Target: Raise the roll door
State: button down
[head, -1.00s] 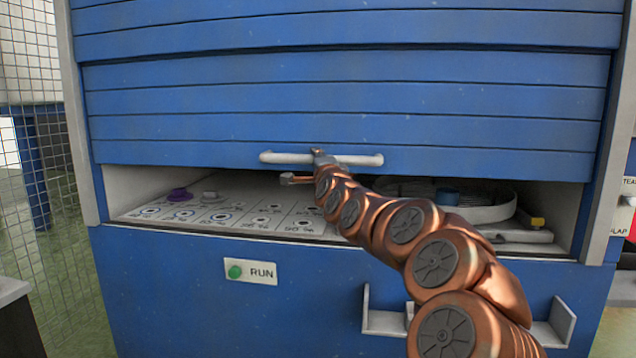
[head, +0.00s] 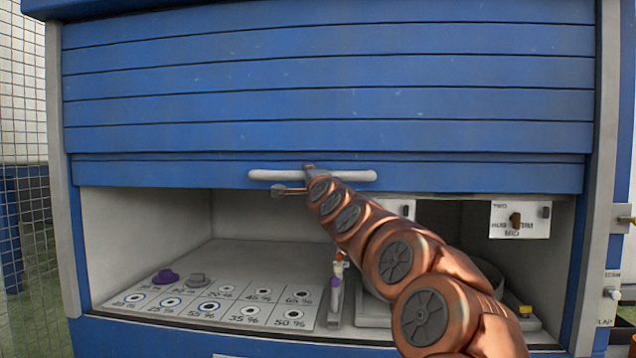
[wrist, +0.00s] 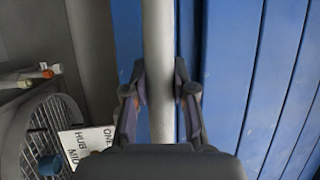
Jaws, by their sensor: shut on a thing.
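The blue slatted roll door (head: 330,105) is partly raised, with an open gap below its bottom edge. A white horizontal bar handle (head: 352,176) is fixed near that edge. My gripper (head: 306,176) is at the middle of the handle. In the wrist view the handle (wrist: 159,40) runs between the two fingers of my gripper (wrist: 161,92), which are shut on it from both sides. The copper arm hides part of the opening on the right.
Inside are a white panel (head: 225,308) with percent-marked holes, a purple knob (head: 165,277) and a grey knob (head: 198,281). A wire fence (head: 22,130) stands at the left.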

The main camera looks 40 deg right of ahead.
jog(key=shift+r, duration=0.45)
jog(key=c, duration=0.9)
grip_release()
jog(key=shift+s+f, duration=0.1)
jog(key=shift+s, duration=0.05)
jog(key=shift+v, duration=5.9)
jog(key=shift+f, duration=0.1)
jog(key=shift+a, duration=0.1)
